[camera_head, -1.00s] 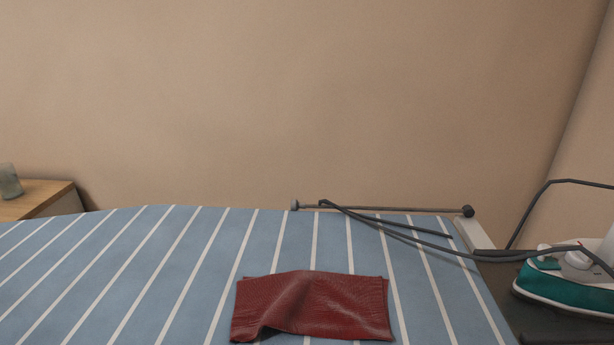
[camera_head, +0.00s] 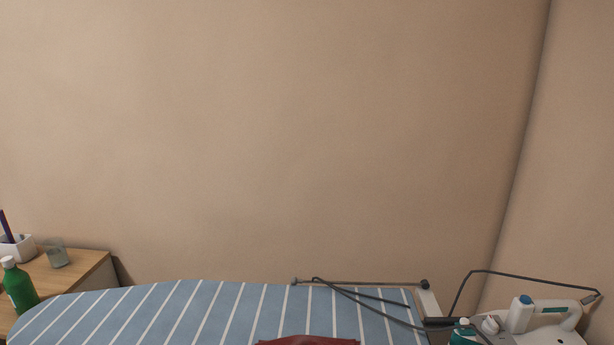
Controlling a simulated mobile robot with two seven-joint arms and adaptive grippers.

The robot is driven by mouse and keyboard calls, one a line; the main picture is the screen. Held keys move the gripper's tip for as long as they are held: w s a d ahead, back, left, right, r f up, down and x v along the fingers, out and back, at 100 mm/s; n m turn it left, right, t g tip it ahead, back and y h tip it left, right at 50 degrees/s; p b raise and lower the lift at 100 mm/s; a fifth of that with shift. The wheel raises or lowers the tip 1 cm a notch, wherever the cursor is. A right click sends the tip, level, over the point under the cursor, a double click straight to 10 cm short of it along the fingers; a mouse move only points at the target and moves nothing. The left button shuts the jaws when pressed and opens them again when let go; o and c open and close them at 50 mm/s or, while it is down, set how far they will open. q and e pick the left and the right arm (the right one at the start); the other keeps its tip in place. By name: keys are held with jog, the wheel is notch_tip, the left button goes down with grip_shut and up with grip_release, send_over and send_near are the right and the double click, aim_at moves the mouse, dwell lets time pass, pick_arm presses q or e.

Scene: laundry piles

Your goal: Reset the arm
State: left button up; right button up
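Neither of my grippers nor my arms shows in the head view. A dark red cloth (camera_head: 308,341) lies on the ironing board (camera_head: 205,312), which has a blue cover with white stripes. Only the far edge of the cloth shows at the bottom of the picture; the rest is cut off.
A teal and white iron (camera_head: 545,318) stands at the lower right with a dark cord (camera_head: 530,277). A wooden cabinet (camera_head: 85,268) at the left holds a green bottle (camera_head: 18,285), a glass (camera_head: 56,254) and a white pen holder (camera_head: 17,247). A bare wall fills the background.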

pick_arm(q)
jog(key=shift+s+a, duration=0.1)
jog(key=shift+s, duration=0.05)
pick_arm(e)
jog(key=shift+s+d, duration=0.1)
jog(key=shift+s, duration=0.05)
pick_arm(q)
jog(key=shift+f, duration=0.15)
grip_shut()
pick_arm(e)
jog(key=shift+f, duration=0.15)
grip_shut()
